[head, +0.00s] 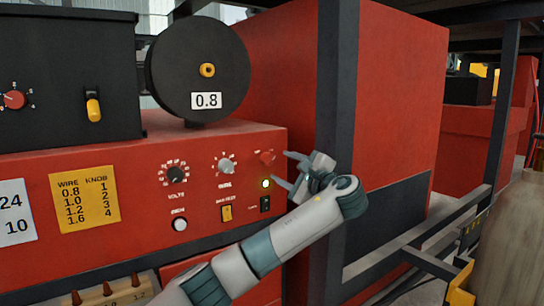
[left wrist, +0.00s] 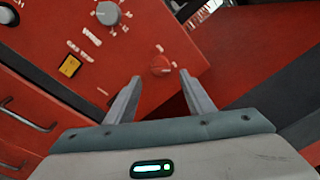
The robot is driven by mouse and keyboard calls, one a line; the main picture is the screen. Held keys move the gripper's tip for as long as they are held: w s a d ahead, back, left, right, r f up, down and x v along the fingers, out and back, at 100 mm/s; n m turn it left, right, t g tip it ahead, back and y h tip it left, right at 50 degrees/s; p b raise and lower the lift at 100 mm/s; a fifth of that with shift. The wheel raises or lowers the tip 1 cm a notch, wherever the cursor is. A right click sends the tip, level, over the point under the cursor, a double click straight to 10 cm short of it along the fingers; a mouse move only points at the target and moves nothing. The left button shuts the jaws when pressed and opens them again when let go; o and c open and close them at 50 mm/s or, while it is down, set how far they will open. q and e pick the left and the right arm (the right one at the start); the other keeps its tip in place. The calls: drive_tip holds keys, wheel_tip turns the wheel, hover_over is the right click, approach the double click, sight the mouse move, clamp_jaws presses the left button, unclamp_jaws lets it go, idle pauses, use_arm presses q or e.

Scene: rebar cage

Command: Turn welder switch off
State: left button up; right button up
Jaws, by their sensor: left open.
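The welder is a red machine (head: 140,165) with a panel of controls. At the panel's upper right is a red rotary knob (head: 267,158); in the left wrist view the red knob (left wrist: 160,66) shows between and beyond my fingertips. Below it are a lit yellowish lamp (head: 265,183) and a small black switch (head: 265,203). A yellow switch (head: 226,212) is to their left. No label I can read names the welder switch. My left gripper (head: 281,168) is open and empty, just right of the red knob; it also shows in the left wrist view (left wrist: 160,76).
Dials (head: 176,174) sit left on the panel. A black wire spool (head: 198,70) marked 0.8 and a black box (head: 70,75) with a yellow switch stand on top. A dark upright post (head: 336,90) stands right of the panel, close to my left arm.

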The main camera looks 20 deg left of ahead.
sight(271, 161)
use_arm(q)
drive_tip(key=p+x, duration=0.2)
drive_tip(key=x, duration=0.3)
drive_tip(key=shift+w+a+r, duration=0.15)
drive_tip(key=shift+w+a, duration=0.05)
drive_tip(key=shift+a, duration=0.05)
drive_tip(key=shift+p+x, duration=0.3)
drive_tip(key=shift+x, duration=0.6)
drive_tip(key=shift+c, duration=0.7)
drive_tip(key=c, duration=0.9)
drive_tip(key=shift+f, duration=0.25)
